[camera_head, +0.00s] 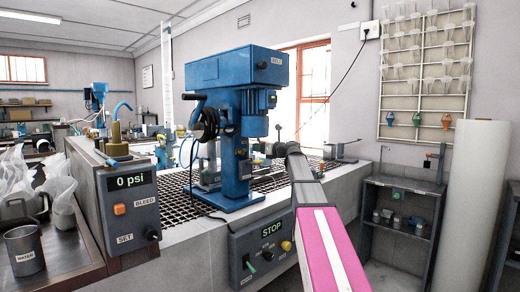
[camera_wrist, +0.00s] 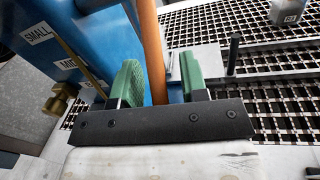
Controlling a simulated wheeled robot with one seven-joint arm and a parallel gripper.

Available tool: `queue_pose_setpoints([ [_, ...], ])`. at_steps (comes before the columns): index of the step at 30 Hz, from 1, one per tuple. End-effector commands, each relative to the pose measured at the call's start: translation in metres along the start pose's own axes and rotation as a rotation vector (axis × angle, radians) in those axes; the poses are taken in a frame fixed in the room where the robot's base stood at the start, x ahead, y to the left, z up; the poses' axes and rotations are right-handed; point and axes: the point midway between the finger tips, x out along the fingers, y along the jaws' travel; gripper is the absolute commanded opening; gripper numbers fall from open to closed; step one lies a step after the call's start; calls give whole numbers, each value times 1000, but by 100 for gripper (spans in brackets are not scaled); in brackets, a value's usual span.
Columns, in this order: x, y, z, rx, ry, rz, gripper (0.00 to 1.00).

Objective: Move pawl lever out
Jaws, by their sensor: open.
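The blue flotation machine (camera_head: 236,140) stands on the grating, with a black wheel (camera_head: 208,122) and a black handle (camera_head: 194,97) on its left side. I cannot tell for sure which part is the pawl lever. My gripper (camera_wrist: 161,82) is open, with two green fingertips apart. An orange-brown rod (camera_wrist: 152,45) shows between them in the picture; I cannot tell whether it is within reach. The machine's blue body (camera_wrist: 90,50), with SMALL and MID labels and a brass knob (camera_wrist: 60,100), is to the left. In the head view my arm ends right of the machine.
Open grating (camera_head: 275,178) surrounds the machine. A dark upright pin (camera_wrist: 233,52) stands on a metal strip to the right in the wrist view. The STOP control box (camera_head: 262,247) and 0 psi panel (camera_head: 130,205) are in front.

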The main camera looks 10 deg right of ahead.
Motion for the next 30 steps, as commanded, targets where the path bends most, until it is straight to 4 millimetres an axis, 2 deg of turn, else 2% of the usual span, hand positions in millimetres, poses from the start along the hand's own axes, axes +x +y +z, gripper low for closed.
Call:
queue_pose_setpoints([
  [5, 0, 0, 0, 0, 0, 0, 40],
  [6, 0, 0, 0, 0, 0, 0, 37],
  [8, 0, 0, 0, 0, 0, 0, 17],
  [9, 0, 0, 0, 0, 0, 0, 4],
  [10, 0, 0, 0, 0, 0, 0, 0],
  [20, -2, 0, 2, 3, 24, -4, 0],
  [30, -14, 2, 12, 30, 215, -29, 0],
])
